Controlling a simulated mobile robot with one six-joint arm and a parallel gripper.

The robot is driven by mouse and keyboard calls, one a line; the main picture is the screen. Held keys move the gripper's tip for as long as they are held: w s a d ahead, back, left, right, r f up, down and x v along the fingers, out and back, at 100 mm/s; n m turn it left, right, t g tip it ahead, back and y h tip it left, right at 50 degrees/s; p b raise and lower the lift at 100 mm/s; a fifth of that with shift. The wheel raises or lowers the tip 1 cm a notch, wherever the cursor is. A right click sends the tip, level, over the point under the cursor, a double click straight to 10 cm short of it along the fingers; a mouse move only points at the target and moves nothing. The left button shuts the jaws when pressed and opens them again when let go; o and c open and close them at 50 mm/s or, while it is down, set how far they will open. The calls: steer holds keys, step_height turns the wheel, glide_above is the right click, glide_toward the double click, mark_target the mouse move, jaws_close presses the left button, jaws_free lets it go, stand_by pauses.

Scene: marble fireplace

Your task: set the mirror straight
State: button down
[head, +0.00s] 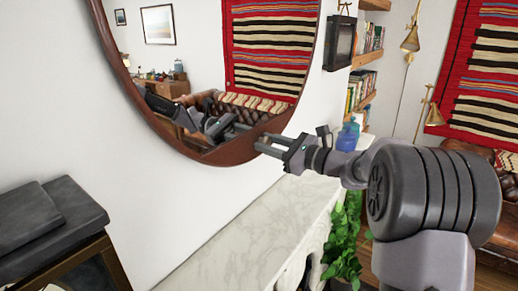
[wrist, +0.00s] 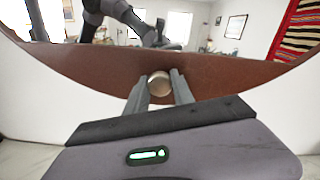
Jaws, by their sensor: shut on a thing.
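The mirror (head: 181,147) is round with a brown wooden frame and hangs on the white wall above the mantel; its top is cut off in the head view. In the wrist view its lower frame (wrist: 90,69) runs across the picture. A small pale round knob (wrist: 160,84) sits on the frame's lower edge. My gripper (head: 264,145) reaches the mirror's bottom right edge, and its fingers are shut on the knob, one on each side. I cannot tell how far the mirror is tilted.
A white marble mantel (head: 243,226) lies below the mirror, with blue bottles (head: 347,137) at its far end and a green plant (head: 345,240) beside it. A small dark frame (head: 340,43) hangs right of the mirror. Dark boxes (head: 50,215) stand at left.

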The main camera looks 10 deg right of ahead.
steer(key=c, duration=1.1)
jaws_free()
steer(key=shift+d, duration=0.1)
steer(key=b+v, duration=0.1)
steer(key=v, duration=1.6)
steer(key=shift+s+d+b, duration=0.1)
steer(key=shift+s+b, duration=0.1)
steer(key=shift+b, duration=0.15)
